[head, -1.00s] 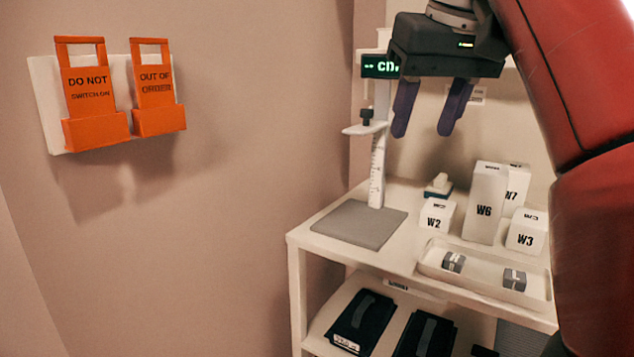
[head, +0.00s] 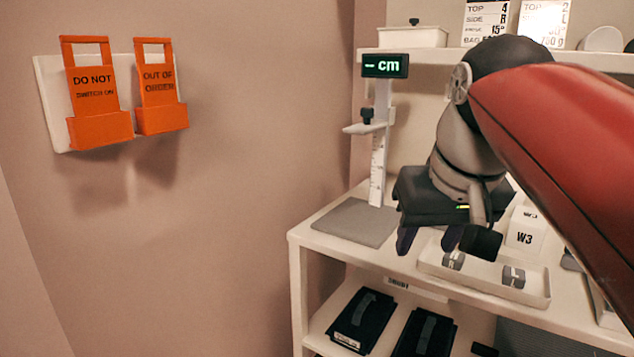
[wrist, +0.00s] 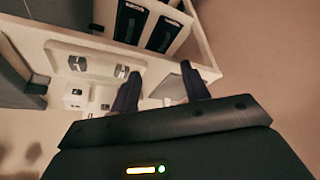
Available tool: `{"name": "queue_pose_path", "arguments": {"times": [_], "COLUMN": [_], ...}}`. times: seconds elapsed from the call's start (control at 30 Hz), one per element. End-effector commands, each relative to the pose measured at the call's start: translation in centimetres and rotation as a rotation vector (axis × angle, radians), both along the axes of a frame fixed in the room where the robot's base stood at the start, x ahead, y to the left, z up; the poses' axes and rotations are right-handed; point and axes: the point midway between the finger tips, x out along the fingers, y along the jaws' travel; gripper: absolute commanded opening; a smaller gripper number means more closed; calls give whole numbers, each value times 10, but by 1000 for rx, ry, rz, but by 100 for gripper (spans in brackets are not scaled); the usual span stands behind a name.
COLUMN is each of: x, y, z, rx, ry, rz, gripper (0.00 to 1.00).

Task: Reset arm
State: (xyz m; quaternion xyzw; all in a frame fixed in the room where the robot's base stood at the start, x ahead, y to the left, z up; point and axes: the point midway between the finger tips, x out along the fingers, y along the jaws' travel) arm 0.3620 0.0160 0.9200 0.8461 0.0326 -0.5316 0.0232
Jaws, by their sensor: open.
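My gripper (head: 428,240) is in front of the shelf unit in the head view, pointing down over the front of the top shelf. Its two dark fingers are apart with nothing between them. In the wrist view my gripper (wrist: 163,90) shows both fingers spread over the shelf. My red arm comes in from the right and hides part of the shelf, including most of the white W blocks; the W3 block (head: 525,236) still shows.
A height gauge (head: 378,150) reading "-- cm" stands on a grey plate (head: 352,222). A white tray (head: 480,277) holds two small grey blocks. Dark cases (head: 362,320) lie on the lower shelf. Orange tags (head: 95,95) hang on the left wall.

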Motion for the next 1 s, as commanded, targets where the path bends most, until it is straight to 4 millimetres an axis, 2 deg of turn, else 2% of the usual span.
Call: {"name": "queue_pose_path", "arguments": {"times": [0.03, 0.3, 0.43, 0.5, 0.6, 1.0], "x": [-10, -57, -75, -81, -85, -86], "y": [-2, -12, -15, -15, -16, -16], "z": [-24, -153, -197, -212, -222, -224], "rx": [-1, 4, 5, 5, 6, 6], "ry": [0, -29, -40, -42, -45, -43], "rz": [-10, -60, -72, -77, -79, -79], "gripper": [46, 46, 46, 46, 46, 46]}}
